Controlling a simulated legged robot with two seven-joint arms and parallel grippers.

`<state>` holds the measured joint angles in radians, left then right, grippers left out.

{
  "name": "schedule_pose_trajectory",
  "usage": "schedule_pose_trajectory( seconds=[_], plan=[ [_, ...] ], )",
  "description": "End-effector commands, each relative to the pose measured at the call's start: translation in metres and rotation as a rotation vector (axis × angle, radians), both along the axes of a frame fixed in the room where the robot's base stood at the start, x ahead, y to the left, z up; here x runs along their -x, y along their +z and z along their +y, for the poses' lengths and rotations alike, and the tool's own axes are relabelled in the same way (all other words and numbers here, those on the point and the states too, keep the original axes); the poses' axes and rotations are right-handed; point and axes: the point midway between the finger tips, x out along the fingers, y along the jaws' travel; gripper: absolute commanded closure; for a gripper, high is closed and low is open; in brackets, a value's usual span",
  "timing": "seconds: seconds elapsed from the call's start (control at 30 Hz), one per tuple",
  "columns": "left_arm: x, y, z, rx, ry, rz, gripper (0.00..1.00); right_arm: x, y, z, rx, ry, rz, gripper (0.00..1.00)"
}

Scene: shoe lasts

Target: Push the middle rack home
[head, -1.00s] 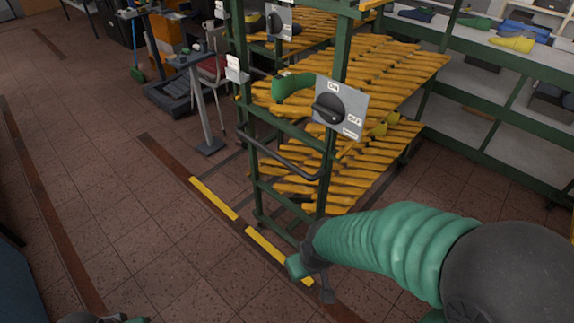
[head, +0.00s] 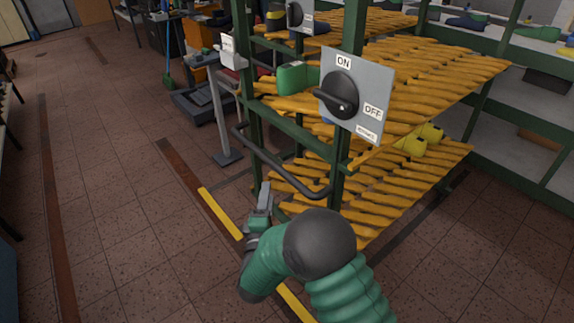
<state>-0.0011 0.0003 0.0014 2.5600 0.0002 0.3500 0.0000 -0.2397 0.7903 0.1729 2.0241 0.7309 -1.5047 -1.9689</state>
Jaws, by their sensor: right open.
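A green-framed rack (head: 353,170) with sloping yellow slatted shelves stands close in front of me, right of centre. A black bar handle (head: 280,169) runs across its near end. A grey plate with a black ON/OFF knob (head: 341,95) is on its near post. Another rack of the same kind (head: 352,22) stands behind it. Which one is the middle rack I cannot tell for sure. My right gripper (head: 264,198) is open and empty, below the handle's left part and apart from it. My left gripper is out of view.
A yellow floor line (head: 219,212) runs beside the rack, partly hidden by my right arm. Green and yellow shoe lasts (head: 297,77) lie on the rack. A grey stand (head: 222,115) is at left. Shelving (head: 530,135) stands at right. The left floor is open.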

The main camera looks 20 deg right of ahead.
Motion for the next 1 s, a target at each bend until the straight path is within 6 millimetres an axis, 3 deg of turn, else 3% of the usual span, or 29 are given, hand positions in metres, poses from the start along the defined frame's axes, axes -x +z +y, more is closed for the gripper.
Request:
schedule_pose_trajectory(
  seconds=[0.17, 0.5, 0.7, 0.83, 1.0],
  plan=[
    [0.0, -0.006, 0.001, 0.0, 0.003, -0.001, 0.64, -0.004, 0.001, 0.0, 0.079, -0.042, -0.017, 0.57],
    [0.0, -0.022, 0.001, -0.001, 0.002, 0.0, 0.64, -0.077, 0.006, -0.051, 0.063, -0.046, -0.017, 0.57],
    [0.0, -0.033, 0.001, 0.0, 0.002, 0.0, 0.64, -0.122, 0.013, -0.065, 0.066, -0.043, -0.016, 0.57],
    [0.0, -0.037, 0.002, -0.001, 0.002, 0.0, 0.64, -0.141, 0.017, -0.07, 0.07, -0.041, -0.014, 0.57],
    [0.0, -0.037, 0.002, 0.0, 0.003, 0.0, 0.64, -0.15, 0.02, -0.077, 0.068, -0.039, -0.014, 0.57]
  ],
)
